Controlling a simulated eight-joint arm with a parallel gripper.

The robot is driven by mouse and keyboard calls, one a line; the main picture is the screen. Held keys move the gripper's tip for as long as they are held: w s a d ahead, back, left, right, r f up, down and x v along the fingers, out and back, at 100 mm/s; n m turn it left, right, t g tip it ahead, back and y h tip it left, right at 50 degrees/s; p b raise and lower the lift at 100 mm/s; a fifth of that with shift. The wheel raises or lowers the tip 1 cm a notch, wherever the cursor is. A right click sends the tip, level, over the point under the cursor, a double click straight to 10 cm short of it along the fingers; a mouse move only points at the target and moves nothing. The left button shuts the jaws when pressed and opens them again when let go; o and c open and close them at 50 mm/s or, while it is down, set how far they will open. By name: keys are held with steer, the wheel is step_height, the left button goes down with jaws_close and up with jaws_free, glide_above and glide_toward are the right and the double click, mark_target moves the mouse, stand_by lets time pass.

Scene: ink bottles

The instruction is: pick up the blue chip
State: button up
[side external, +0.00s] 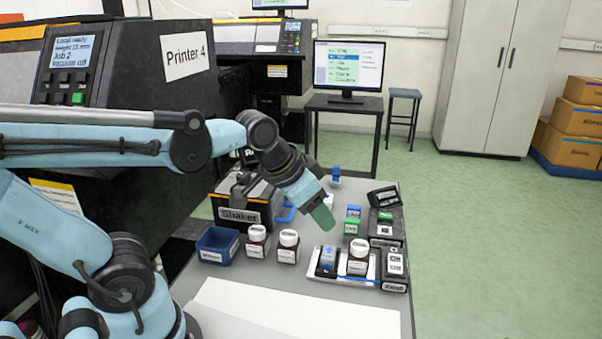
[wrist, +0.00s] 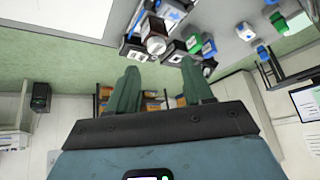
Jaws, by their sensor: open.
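My gripper (side external: 322,216) hangs above the table with its green fingers pointing down to the right. In the wrist view its two fingers (wrist: 162,78) are apart with nothing between them. A small blue block (side external: 353,211), which may be the blue chip, is right of the fingertips in the side view, with a green block (side external: 351,227) just in front of it. A second blue-topped piece (side external: 328,256) sits at the left of the white tray (side external: 309,263), below the gripper in the picture. I cannot tell for sure which is the chip.
A brown bottle (side external: 358,257) stands in the tray. Two more bottles (side external: 257,241) (side external: 288,246) stand left of it, by a blue bin (side external: 218,245). The shaker (side external: 243,205) is behind them. Dark boxes (side external: 386,228) line the right edge. White sheets (side external: 290,310) cover the front.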

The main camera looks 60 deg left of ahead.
steer(key=w+a+r+m+g, duration=0.2)
steer(key=w+r, duration=0.2)
steer(key=w, duration=0.2)
steer(key=m+g, duration=0.4)
steer(key=m, duration=0.2)
glide_above(354, 206)
step_height(354, 206, down, 6)
step_height(354, 206, down, 11)
steer(key=shift+f, duration=0.2)
jaws_close()
